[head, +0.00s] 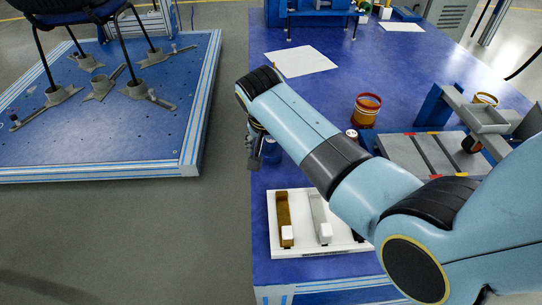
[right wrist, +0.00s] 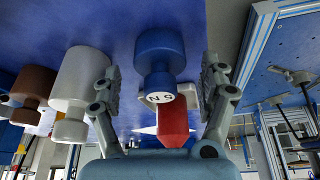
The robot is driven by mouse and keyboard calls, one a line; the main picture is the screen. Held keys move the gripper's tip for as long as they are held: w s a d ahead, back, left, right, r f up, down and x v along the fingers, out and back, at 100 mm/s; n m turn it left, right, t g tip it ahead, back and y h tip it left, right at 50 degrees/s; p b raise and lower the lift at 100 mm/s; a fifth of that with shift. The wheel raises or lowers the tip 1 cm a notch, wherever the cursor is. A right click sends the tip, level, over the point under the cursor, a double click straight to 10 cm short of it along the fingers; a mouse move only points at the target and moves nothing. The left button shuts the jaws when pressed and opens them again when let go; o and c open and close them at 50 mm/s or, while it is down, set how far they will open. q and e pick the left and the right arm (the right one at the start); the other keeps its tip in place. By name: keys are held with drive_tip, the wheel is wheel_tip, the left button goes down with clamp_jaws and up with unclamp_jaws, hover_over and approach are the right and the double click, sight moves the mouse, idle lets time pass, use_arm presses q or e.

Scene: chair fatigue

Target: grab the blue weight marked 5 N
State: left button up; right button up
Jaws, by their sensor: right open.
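The blue weight (right wrist: 159,52) stands between the fingers of my right gripper (right wrist: 161,64) in the right wrist view, which looks upside down. In the head view a blue weight (head: 271,151) shows partly behind my right arm, beside the right gripper (head: 252,143) at the table's left edge. My left gripper is not in view.
A white weight (right wrist: 80,85) and a brown weight (right wrist: 33,84) stand close by. A red block-like part (right wrist: 174,124) shows beyond the blue weight. The white tray (head: 325,247) lies at the table's front, and a red-and-orange can (head: 366,109) stands farther right.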

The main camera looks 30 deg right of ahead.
drive_tip(key=shift+c, duration=0.2)
clamp_jaws()
idle(0.5)
